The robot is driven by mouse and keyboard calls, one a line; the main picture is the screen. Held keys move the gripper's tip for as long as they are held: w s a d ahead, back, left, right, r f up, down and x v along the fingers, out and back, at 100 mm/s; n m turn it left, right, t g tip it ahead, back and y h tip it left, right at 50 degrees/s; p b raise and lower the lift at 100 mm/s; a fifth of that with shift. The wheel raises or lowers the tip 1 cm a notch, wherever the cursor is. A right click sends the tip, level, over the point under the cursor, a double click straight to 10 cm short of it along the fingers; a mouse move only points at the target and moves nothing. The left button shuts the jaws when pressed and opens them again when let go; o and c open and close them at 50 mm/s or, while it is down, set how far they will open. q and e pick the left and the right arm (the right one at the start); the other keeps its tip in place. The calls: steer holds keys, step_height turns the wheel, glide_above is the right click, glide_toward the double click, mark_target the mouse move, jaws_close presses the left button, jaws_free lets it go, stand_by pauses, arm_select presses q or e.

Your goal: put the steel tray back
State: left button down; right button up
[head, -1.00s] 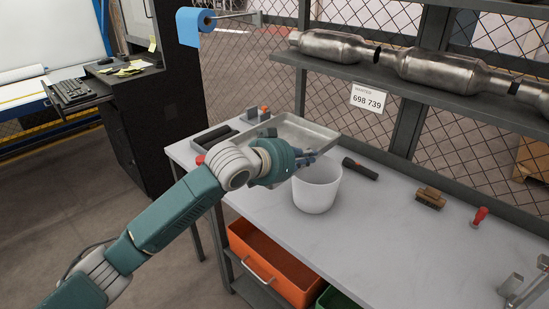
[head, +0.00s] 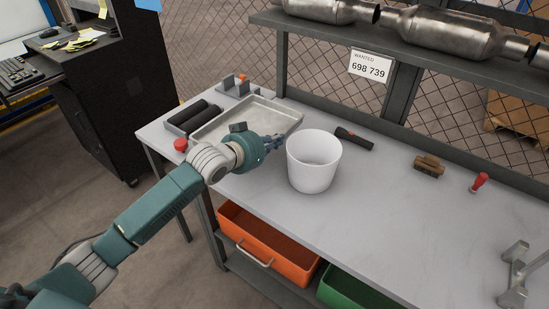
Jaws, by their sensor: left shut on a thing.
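The steel tray (head: 262,112) is a shallow, empty, rectangular metal tray at the back left of the grey workbench (head: 385,225). It looks about level and lies low over the bench top; I cannot tell whether all of its underside touches. My left gripper (head: 276,143) is shut on the tray's near right edge, and its wrist hides the tray's near corner. A white bin (head: 314,170) stands upright just right of the gripper. My right gripper is not in view.
A dark box with black rolls (head: 196,117) and a red knob (head: 181,145) are left of the tray. A grey block holder (head: 236,86) is behind it. A black tool (head: 354,138), brush (head: 429,166) and red-handled tool (head: 479,182) lie right.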

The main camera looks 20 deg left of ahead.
mark_target(276, 168)
arm_select(q)
step_height(276, 168, down, 3)
steer(key=shift+w+r, duration=0.1)
steer(key=shift+r, duration=0.1)
steer(key=shift+f, duration=0.7)
step_height(276, 168, down, 4)
steer(key=shift+r, duration=0.2)
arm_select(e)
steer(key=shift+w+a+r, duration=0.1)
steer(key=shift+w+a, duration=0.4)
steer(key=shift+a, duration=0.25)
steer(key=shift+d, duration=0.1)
arm_select(q)
steer(key=c, duration=2.3)
jaws_free()
steer(key=shift+f, duration=0.2)
steer(key=o, duration=0.4)
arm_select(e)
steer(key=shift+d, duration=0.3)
